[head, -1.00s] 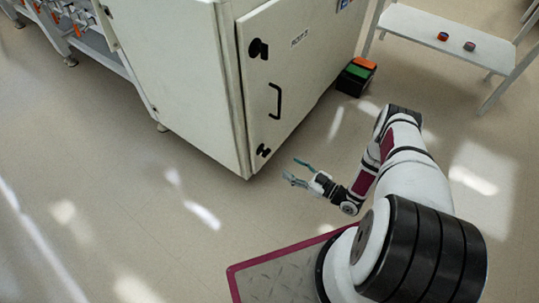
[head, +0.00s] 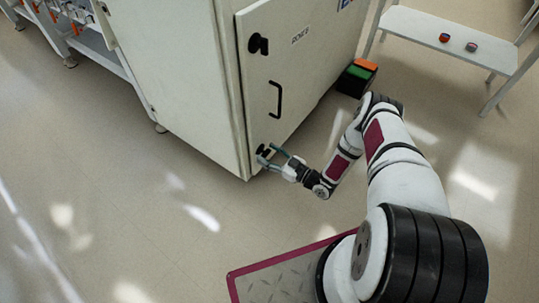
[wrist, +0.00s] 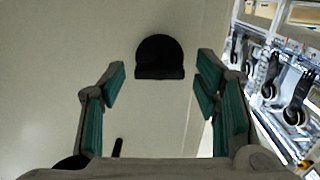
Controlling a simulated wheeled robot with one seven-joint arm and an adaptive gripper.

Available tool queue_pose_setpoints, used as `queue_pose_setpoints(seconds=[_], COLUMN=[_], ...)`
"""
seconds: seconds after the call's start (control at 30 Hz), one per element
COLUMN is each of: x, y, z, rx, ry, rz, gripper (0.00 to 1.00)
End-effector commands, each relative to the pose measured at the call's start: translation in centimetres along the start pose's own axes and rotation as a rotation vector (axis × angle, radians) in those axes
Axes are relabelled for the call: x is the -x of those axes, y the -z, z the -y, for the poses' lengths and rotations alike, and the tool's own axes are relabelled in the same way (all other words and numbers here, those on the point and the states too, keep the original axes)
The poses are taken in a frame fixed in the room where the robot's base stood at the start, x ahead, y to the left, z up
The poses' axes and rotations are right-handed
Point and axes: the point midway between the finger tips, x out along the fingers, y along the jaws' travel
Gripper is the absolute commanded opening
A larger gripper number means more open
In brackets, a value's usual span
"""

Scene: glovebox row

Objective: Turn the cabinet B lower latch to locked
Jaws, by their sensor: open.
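The lower latch (wrist: 160,57) is a black knob with a rounded back and a flat bar on the pale cabinet door (head: 300,65). In the wrist view it stands ahead of my gripper, between the lines of the two fingers and a little beyond the tips. My gripper (head: 267,154) is open and empty, with teal pads. In the head view its fingers are at the door's lower corner and partly cover the latch. Contact cannot be made out.
The door has an upper black latch (head: 258,44) and a black handle (head: 276,99). A black box with green and orange parts (head: 356,77) stands on the floor beside the cabinet. The floor in front is clear.

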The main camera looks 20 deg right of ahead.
Motion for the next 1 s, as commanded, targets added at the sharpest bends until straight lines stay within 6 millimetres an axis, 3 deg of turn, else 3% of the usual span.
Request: queue_pose_setpoints(seconds=[0.03, 0.2, 0.27, 0.67, 1.0], x=[0.01, 0.03, 0.03, 0.04, 0.1], y=[0.0, 0.0, 0.0, -0.11, -0.32], z=[-0.01, -0.01, -0.01, -0.05, -0.19], rx=[0.0, 0.0, 0.0, -0.059, -0.309], ry=[0.0, 0.0, 0.0, 0.0, -0.002], rz=[0.0, 0.0, 0.0, 0.0, 0.002], gripper=[0.57, 0.18, 0.08, 0.08, 0.08])
